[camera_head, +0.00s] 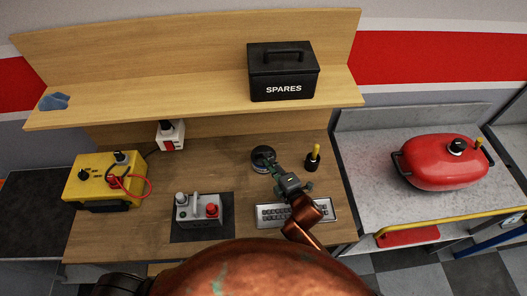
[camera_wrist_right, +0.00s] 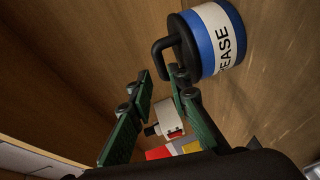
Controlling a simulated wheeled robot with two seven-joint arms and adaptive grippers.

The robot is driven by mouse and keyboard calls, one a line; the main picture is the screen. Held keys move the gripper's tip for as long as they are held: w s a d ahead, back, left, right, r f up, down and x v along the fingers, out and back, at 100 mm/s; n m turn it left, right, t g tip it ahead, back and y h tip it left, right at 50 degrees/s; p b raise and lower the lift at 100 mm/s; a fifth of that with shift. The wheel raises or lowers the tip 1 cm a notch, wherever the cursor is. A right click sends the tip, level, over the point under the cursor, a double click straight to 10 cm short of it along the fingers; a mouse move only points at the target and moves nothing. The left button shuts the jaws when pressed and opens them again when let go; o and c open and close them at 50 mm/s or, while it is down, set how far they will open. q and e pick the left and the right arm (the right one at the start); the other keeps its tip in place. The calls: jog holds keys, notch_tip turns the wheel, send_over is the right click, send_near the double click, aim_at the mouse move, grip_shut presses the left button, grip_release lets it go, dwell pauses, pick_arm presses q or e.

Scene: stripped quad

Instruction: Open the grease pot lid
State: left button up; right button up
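The grease pot (camera_head: 262,166) stands on the wooden bench in the head view, partly hidden by my right gripper. In the right wrist view the pot (camera_wrist_right: 208,42) shows a blue and white body with the letters "EASE". Its black lid, with a loop handle (camera_wrist_right: 160,54), is on the pot. My right gripper (camera_head: 270,165) is open, with green fingers (camera_wrist_right: 161,73) apart and nothing held between them. One fingertip is close to the handle; I cannot tell if they touch. My left gripper is not in view.
A small dark pot with a yellow handle (camera_head: 313,158) stands just right of my right gripper. The shelf with a SPARES box (camera_head: 284,78) overhangs behind.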

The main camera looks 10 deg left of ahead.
jog(key=x, duration=0.4)
jog(key=shift+w+d+f, duration=0.1)
jog(key=shift+w+f, duration=0.05)
jog(key=shift+w, duration=0.1)
jog(key=shift+w+a, duration=0.2)
jog(key=shift+w+a+f, duration=0.1)
jog(key=shift+w+a, duration=0.05)
jog(key=shift+w, duration=0.05)
jog(key=c, duration=0.4)
grip_shut()
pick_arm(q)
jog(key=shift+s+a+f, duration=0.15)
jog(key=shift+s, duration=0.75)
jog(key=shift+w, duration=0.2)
